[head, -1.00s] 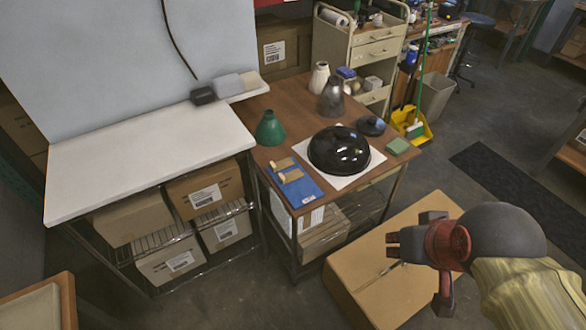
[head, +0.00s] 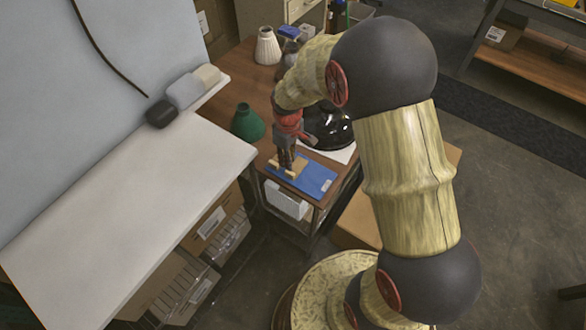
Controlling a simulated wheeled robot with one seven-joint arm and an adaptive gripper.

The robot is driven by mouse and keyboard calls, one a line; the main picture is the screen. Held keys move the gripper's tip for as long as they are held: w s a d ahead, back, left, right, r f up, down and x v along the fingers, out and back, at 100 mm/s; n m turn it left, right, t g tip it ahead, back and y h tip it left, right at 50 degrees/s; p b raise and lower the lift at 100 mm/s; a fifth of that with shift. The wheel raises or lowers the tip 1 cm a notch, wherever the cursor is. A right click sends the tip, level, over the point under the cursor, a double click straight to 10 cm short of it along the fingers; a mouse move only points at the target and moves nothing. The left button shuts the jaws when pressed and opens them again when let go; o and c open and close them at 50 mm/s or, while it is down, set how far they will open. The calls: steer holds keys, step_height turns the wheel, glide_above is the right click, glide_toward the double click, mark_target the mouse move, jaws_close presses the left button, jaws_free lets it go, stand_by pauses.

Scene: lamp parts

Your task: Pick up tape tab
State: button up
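Small tan tabs (head: 276,164), likely the tape tabs, lie on a blue pad (head: 318,180) on the wooden table. My gripper (head: 287,166) points down at the pad's left part, with its fingertips at the tabs and partly covering them. I cannot tell whether the fingers touch a tab, or whether they are open or shut; they show small and dark.
A black dome (head: 333,128) on a white sheet stands right of my gripper, partly hidden by my arm. A green cone (head: 247,122) stands to the left, a cream shade (head: 267,47) behind. The white bench (head: 130,190) at left is bare in front.

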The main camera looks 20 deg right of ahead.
mark_target(289, 172)
step_height(289, 172, down, 8)
steer(key=b, duration=0.3)
steer(key=shift+w+d+r, duration=0.1)
steer(key=c, duration=0.4)
steer(key=shift+r, duration=0.15)
